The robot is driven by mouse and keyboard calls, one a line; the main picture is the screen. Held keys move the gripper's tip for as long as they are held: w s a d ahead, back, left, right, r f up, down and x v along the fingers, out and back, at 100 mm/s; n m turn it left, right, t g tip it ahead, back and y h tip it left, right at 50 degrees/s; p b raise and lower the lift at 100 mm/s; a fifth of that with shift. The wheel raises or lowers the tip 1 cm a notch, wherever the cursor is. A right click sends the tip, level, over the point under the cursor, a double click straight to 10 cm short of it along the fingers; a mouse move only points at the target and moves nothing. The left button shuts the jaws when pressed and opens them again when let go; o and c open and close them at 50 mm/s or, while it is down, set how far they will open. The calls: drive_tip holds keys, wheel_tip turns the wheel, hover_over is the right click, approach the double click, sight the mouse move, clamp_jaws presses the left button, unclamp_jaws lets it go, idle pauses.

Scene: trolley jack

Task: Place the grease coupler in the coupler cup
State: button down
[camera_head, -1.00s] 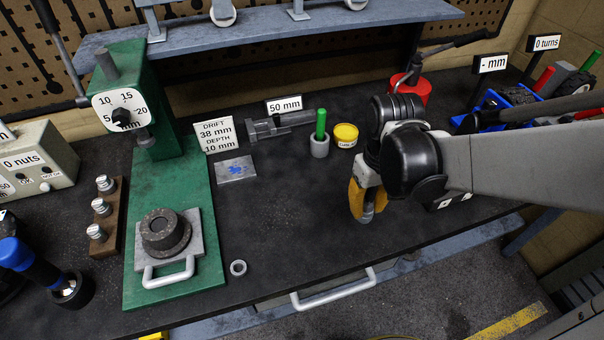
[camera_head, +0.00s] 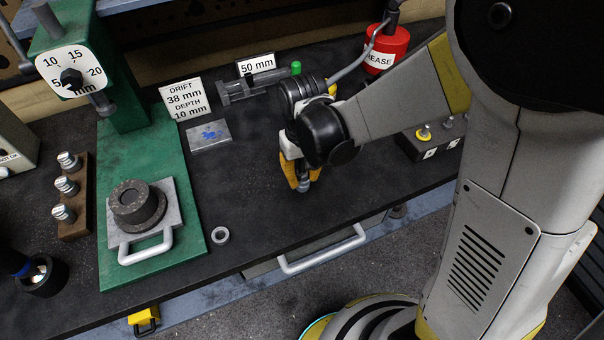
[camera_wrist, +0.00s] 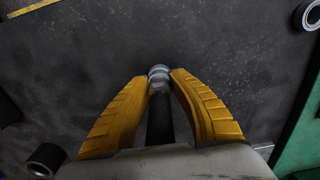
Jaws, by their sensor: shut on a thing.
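My gripper (camera_head: 303,187) has yellow fingers and points down over the middle of the bench, right of the green press. In the wrist view the fingers (camera_wrist: 159,85) are shut on the grease coupler (camera_wrist: 159,77), a silver ribbed tip on a dark stem. In the head view the coupler is mostly hidden by the fingers. My arm hides part of the bench behind the gripper.
The green press (camera_head: 165,245) stands to the left, with a small metal ring (camera_head: 220,235) beside its base. A red grease pot (camera_head: 387,50) with a hose stands at the back.

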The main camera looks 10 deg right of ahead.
drive_tip(key=c, duration=1.6)
unclamp_jaws()
drive_tip(key=shift+f, duration=0.15)
drive_tip(key=o, duration=0.4)
